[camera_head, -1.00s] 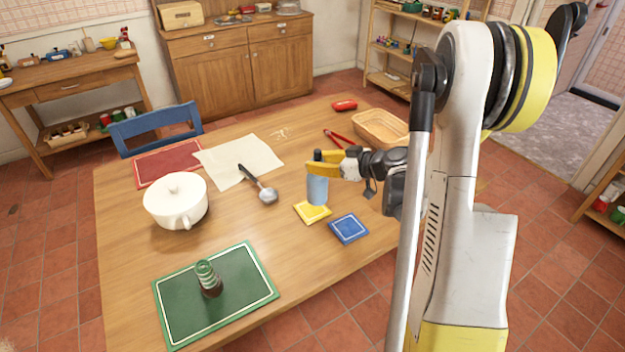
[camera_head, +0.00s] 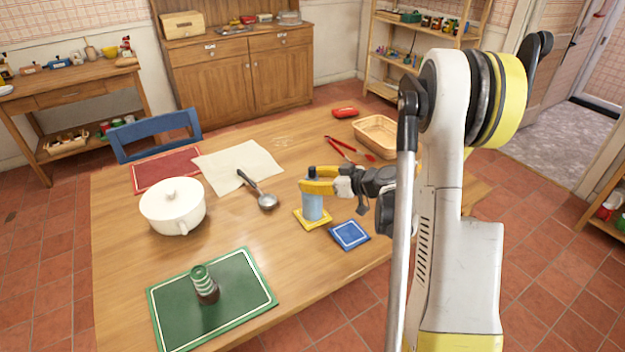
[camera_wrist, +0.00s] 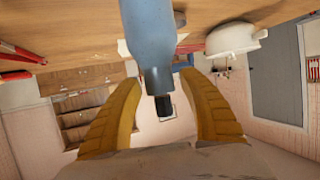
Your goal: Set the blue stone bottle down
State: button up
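The blue stone bottle (camera_head: 312,206) is upright, pale blue with a dark cap, over the yellow square coaster (camera_head: 300,219). Its base appears to be on or just above the coaster; I cannot tell whether it touches. My gripper (camera_head: 318,187) reaches in from the right, with its yellow fingers around the bottle's upper part, just below the cap.
A blue coaster (camera_head: 349,235) lies right of the yellow one.

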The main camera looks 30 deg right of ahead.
jog(key=shift+r, duration=0.15)
jog(key=shift+s+d+r+p, duration=0.15)
jog(key=shift+s+r+p, duration=0.1)
jog(key=shift+p, duration=0.1)
jog(key=p+v, duration=0.3)
jog(key=v, duration=0.8)
jog(key=s+a+r+m+g+h, duration=0.1)
jog(key=s+a+r+g, duration=0.15)
jog(key=a, duration=0.55)
jog(key=s+a+r+m+g+h, duration=0.1)
jog(key=a+r+g, duration=0.1)
jog(key=a+r, duration=0.35)
jog(key=s+a+r+m+h, duration=0.1)
jog(key=s+a, duration=0.3)
jog(key=s, duration=0.3)
jog(key=s+a+r+m+h, duration=0.1)
jog(key=s+a+h, duration=0.1)
jog(key=s+a, duration=0.3)
jog(key=shift+s+m+g+h, duration=0.3)
jog(key=shift+s+m+g, duration=0.1)
jog(key=shift+s, duration=0.55)
